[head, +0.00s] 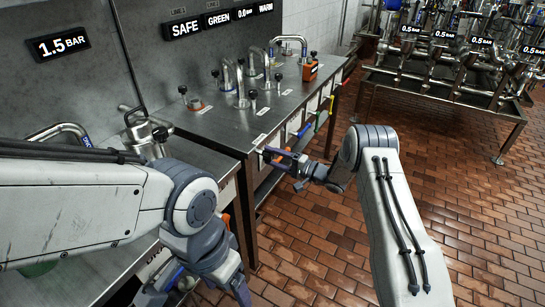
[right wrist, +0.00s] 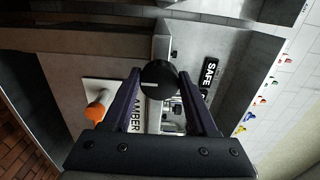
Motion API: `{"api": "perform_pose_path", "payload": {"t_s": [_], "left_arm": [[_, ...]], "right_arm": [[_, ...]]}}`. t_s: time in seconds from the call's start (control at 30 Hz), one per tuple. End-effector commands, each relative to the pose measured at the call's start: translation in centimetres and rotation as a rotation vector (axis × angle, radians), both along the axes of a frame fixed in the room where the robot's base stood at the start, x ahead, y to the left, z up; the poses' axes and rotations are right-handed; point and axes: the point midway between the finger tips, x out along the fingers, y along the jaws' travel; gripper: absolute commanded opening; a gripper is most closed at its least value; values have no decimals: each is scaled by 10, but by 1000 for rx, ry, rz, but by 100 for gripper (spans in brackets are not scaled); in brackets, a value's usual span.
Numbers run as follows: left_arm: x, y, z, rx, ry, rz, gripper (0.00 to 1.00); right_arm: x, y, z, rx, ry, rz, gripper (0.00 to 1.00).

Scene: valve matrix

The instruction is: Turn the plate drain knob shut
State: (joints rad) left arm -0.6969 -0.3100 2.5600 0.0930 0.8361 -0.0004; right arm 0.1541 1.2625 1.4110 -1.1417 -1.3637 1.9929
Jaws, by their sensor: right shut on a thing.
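A round black knob (right wrist: 158,76) with a pale mark on its face sits between my right gripper's fingertips (right wrist: 158,84) in the right wrist view. The fingers are shut on it from both sides. No plate drain label is legible, so I cannot tell from lettering which knob this is. In the head view my right gripper (head: 275,157) is at the front left corner of the steel bench (head: 225,128), where the knob is too small to make out. My left gripper (head: 170,284) hangs low at the bottom left, partly cut off, and its jaws are unclear.
A row of coloured handles, including a blue one (head: 306,130) and a yellow one (head: 321,118), runs along the bench front. An orange knob (right wrist: 96,112) and an AMBER label (right wrist: 138,114) are near my right gripper. Open brick floor (head: 310,235) lies at the right.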

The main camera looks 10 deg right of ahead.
Motion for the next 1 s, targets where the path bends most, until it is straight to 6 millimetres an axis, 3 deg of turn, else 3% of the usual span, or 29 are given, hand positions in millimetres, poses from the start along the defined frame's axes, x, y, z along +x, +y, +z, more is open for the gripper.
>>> {"api": "perform_pose_path", "payload": {"t_s": [0.5, 0.53, 0.6, 1.0], "left_arm": [[0, 0, 0, 0, 0, 0, 77], [0, 0, 0, 0, 0, 0, 77], [0, 0, 0, 0, 0, 0, 77], [0, 0, 0, 0, 0, 0, 77]], "right_arm": [[0, -1, 0, 12, 16, -4, 3], [0, -1, 0, 11, 17, -3, 70], [0, -1, 0, 10, 16, -3, 88], [-4, -7, -1, 9, 14, -4, 88]]}}
